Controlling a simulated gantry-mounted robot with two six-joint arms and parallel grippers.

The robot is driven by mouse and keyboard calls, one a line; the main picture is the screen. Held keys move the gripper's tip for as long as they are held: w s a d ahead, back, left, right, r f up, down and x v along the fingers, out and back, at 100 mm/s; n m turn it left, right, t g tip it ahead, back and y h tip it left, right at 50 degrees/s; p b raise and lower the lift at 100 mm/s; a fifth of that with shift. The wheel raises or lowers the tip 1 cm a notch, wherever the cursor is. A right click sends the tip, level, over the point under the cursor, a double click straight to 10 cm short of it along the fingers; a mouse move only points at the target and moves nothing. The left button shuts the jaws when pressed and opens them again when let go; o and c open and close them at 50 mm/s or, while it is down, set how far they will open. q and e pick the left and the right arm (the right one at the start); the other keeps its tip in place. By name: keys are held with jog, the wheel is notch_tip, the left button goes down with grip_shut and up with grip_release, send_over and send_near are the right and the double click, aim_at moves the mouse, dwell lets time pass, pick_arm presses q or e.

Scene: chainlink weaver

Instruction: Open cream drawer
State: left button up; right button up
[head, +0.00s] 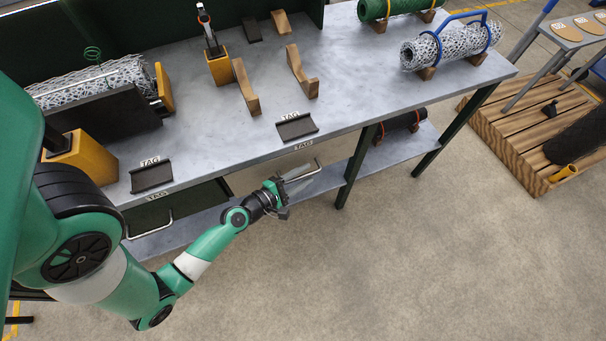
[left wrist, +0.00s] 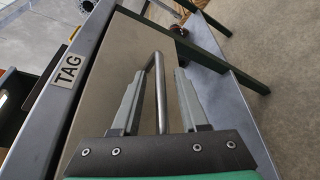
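The cream drawer (left wrist: 119,72) is a beige front panel in the left wrist view, under the worktop edge with a TAG label. Its metal bar handle (left wrist: 158,80) stands out from the panel, and the handle shows in the head view (head: 317,164). My left gripper (left wrist: 157,92) is open, with one finger on each side of the handle and a gap to the bar on both sides. In the head view my left gripper (head: 292,189) is at the front of the bench, by the handle. The drawer looks shut. My right gripper is not in view.
A green drawer (head: 170,208) with a bar handle is to the left under the bench (head: 215,140). A lower shelf (head: 345,178) and dark bench legs (head: 361,165) are close by. The worktop carries brackets and mesh rolls. The floor in front is clear.

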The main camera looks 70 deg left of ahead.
pick_arm(q)
grip_shut()
dwell(1.2)
